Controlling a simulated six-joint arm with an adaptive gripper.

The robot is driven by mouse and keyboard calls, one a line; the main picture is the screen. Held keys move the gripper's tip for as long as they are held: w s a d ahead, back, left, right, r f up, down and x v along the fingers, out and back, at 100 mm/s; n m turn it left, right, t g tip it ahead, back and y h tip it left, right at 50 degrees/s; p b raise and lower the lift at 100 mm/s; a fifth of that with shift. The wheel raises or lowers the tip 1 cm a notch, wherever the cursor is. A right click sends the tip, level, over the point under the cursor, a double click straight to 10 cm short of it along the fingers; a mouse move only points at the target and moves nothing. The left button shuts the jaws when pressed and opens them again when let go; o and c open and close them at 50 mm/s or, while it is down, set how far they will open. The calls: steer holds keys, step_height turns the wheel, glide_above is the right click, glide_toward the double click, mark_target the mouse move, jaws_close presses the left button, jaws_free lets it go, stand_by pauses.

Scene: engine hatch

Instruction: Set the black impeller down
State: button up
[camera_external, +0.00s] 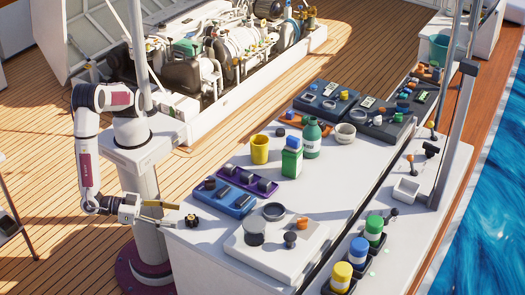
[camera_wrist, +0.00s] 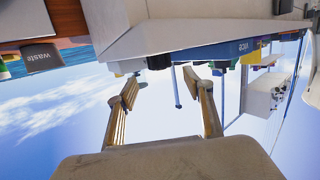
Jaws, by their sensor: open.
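The black impeller (camera_external: 191,220) sits on the white worktop (camera_external: 215,157) near its left corner in the external view. A small brassy spot shows at its middle. My gripper (camera_external: 179,214) is open, with its fingers level and pointing right at the impeller from just off the worktop's edge. The fingertips are very close to it; I cannot tell whether they touch. In the wrist view my gripper (camera_wrist: 162,84) shows two spread fingers with sky between them. A dark shape beyond them may be the impeller, but I cannot tell.
A blue tray (camera_external: 231,207) and a purple tray (camera_external: 208,182) stand right of the impeller. A white board with a round grey part (camera_external: 255,232) is at the front. A yellow cup (camera_external: 260,149) and a green bottle (camera_external: 312,140) stand farther back. The worktop's left edge is near my gripper.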

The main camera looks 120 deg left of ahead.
mark_target(193, 218)
steer(key=r, duration=0.1)
steer(key=w+a+r+n+g, duration=0.1)
steer(key=r, duration=0.1)
steer(key=a+r+n, duration=0.1)
steer(key=shift+w+a+r, duration=0.2)
steer(key=shift+w+r, duration=0.15)
steer(key=shift+r, duration=0.05)
steer(key=shift+a+r+g, duration=0.15)
steer(key=shift+r+g, duration=0.15)
steer(key=shift+g, duration=0.2)
steer(key=shift+s+d+f+m+g+h, duration=0.2)
steer(key=shift+d+f+m+g+h, duration=0.2)
steer(key=shift+d+m+g+h, duration=0.25)
steer(key=shift+s+d+f+m+g+h, duration=0.2)
steer(key=shift+d+f+m+g+h, duration=0.3)
steer(key=shift+h, duration=0.35)
steer(key=shift+a, duration=0.15)
steer(key=shift+x, duration=1.25)
